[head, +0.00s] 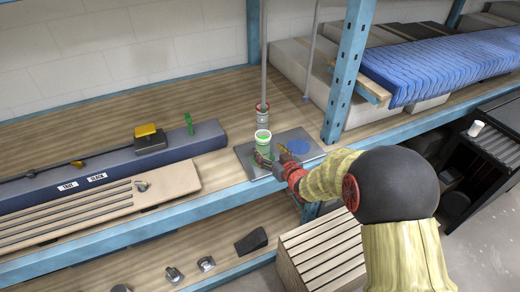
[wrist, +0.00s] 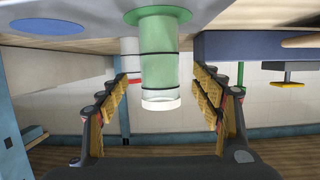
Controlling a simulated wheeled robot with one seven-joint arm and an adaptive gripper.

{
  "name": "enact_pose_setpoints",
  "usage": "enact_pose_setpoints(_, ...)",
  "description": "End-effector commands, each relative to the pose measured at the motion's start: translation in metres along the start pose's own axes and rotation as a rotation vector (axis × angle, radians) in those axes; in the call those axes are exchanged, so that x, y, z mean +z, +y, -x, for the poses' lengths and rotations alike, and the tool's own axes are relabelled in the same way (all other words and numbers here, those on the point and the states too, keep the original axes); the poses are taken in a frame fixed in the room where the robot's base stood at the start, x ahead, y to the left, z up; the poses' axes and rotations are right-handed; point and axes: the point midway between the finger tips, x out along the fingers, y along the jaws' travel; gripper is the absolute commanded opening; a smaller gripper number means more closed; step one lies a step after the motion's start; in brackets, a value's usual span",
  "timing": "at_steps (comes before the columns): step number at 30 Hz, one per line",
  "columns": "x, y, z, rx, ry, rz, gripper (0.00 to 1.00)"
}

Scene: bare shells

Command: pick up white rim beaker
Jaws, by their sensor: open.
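The white rim beaker (head: 263,136), a green cylinder with dark bands and a white rim, stands upright on a grey plate (head: 305,158) on the shelf. The wrist view is upside down, so the beaker (wrist: 158,55) shows there with its rim lowest. My gripper (head: 272,160) is at the near side of the beaker, low by the plate. In the wrist view my gripper (wrist: 160,80) is open, with one finger on each side of the beaker. Gaps show between the beaker and both fingers. In the head view, the fingers partly cover the beaker's lower part.
A grey and red cylinder (head: 262,115) with a tall rod stands close behind the beaker. A blue disc (head: 298,147) lies on the plate to the right. A dark blue beam (head: 100,172) lies to the left. A blue shelf post (head: 348,70) rises at the right.

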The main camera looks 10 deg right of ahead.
Motion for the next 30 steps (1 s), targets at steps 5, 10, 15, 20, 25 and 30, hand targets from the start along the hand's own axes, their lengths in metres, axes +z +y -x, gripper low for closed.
enact_pose_setpoints(5, 0.0, -0.001, -0.02, -0.001, 0.0, 0.001, 0.66)
enact_pose_setpoints(10, -0.001, -0.001, -0.045, 0.0, -0.001, 0.0, 0.66)
enact_pose_setpoints(15, -0.002, -0.001, -0.057, 0.001, -0.001, 0.001, 0.66)
enact_pose_setpoints(20, -0.003, 0.0, -0.057, 0.001, -0.002, 0.001, 0.66)
enact_pose_setpoints(25, -0.003, 0.0, -0.057, 0.001, -0.001, 0.001, 0.59)
enact_pose_setpoints(30, -0.003, 0.0, -0.057, 0.001, -0.001, 0.001, 0.5)
